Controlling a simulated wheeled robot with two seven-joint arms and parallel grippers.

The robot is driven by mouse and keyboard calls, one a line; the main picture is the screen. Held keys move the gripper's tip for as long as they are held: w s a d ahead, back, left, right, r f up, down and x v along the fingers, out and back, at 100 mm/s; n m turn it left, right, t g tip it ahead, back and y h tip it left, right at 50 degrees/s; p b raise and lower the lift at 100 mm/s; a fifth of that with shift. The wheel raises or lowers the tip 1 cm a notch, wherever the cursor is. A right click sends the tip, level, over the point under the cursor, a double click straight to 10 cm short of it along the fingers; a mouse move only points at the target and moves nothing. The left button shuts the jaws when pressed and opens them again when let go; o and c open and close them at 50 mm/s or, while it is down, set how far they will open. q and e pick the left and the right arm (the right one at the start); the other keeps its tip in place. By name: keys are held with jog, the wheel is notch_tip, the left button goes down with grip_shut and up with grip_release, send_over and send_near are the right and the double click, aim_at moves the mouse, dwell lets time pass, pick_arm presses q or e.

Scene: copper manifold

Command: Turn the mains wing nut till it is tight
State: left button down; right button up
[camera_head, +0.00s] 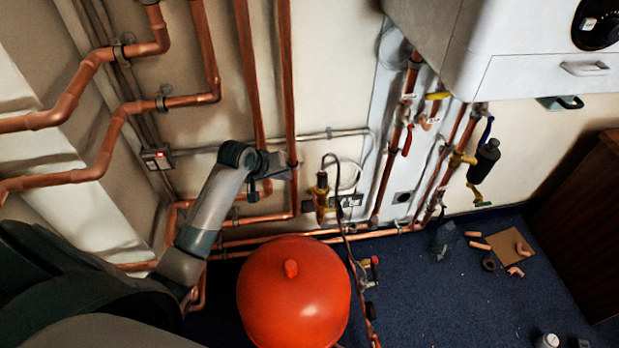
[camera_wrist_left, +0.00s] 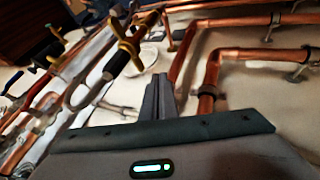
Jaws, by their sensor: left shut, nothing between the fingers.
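My left gripper (camera_head: 286,172) is in front of the vertical copper pipes, at the wall left of the brass valve fitting (camera_head: 320,192). In the left wrist view its two fingers (camera_wrist_left: 158,92) are together with nothing between them. The brass fitting (camera_wrist_left: 126,50) stands upper left of the fingertips there, apart from them, with a dark hose on it. I cannot make out for certain which part is the mains wing nut. My right gripper is not in view.
A red round vessel (camera_head: 292,290) stands on the blue floor below the gripper. Copper pipes (camera_head: 285,80) run up the wall close to the gripper. Valves with red, yellow and blue levers and a white boiler (camera_head: 510,50) are at the right. Loose copper fittings (camera_head: 480,246) lie on the floor.

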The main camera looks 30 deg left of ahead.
pick_arm(q)
jog(key=w+d+f+p, duration=0.1)
jog(key=w+d+f, duration=0.3)
jog(key=w+f, duration=0.3)
jog(key=shift+w, duration=0.4)
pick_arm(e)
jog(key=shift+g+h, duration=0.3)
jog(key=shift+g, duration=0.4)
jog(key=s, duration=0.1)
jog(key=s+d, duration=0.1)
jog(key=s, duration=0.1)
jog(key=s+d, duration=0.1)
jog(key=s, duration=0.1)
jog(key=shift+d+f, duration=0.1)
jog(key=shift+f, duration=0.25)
pick_arm(q)
jog(key=shift+w+f, duration=0.1)
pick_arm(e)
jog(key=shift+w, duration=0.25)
